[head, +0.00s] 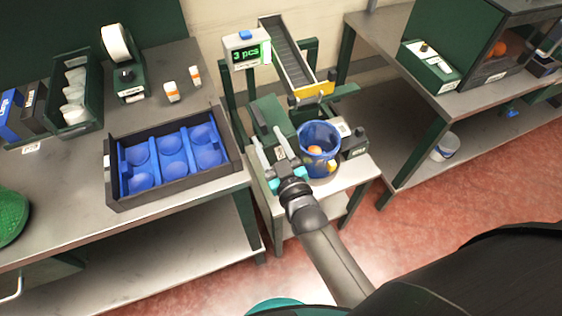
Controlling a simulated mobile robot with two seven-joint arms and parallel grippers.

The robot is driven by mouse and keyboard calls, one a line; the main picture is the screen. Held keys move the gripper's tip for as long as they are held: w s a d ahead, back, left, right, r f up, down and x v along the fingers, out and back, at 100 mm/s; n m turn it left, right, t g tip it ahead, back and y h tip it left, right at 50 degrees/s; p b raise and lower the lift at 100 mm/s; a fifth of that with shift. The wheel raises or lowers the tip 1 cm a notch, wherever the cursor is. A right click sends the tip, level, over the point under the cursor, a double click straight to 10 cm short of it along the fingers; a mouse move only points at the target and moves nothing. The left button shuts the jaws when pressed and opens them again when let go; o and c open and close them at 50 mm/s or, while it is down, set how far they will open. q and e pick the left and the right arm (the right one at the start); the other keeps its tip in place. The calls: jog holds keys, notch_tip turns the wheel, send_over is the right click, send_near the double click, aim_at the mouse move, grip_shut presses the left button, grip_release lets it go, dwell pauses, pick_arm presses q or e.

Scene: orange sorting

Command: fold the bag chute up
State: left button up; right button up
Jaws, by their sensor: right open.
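A dark sloping chute (287,52) with pale side rails runs down from the back wall. A yellow lip (313,91) sits at its lower end, above and behind a blue bag-lined round container (319,134). Oranges (315,151) show inside the container. My right gripper (271,146) is open, its two pale fingers to the left of the container and in front of a green box-shaped unit (272,115). I see nothing between the fingers. I cannot tell whether they touch the unit. My left gripper is out of view.
A display (246,50) reading "3 pcs" stands left of the chute. A dark crate (113,193) with a blue cupped insert is on the left table.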

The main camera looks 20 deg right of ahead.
jog(key=s, duration=0.7)
jog(key=shift+s+d, duration=0.15)
jog(key=shift+d, duration=0.1)
jog(key=shift+f, duration=0.1)
jog(key=s+f+g+b, duration=0.2)
jog(key=s+f+g, duration=0.25)
jog(key=f, duration=0.95)
jog(key=s+f+g+b, duration=0.2)
jog(key=s+f+g, duration=0.3)
jog(key=f, duration=0.8)
jog(key=s+d+f+g+b, duration=0.1)
jog(key=s+d+f+g, duration=0.2)
jog(key=s+f, duration=0.5)
jog(key=s+d+f+g+h+b, duration=0.1)
jog(key=s+d+f+g, duration=0.3)
jog(key=s+f, duration=0.4)
jog(key=s, duration=0.7)
jog(key=shift+d+f+m, duration=0.15)
jog(key=shift+d+m, duration=0.05)
jog(key=shift+m, duration=0.1)
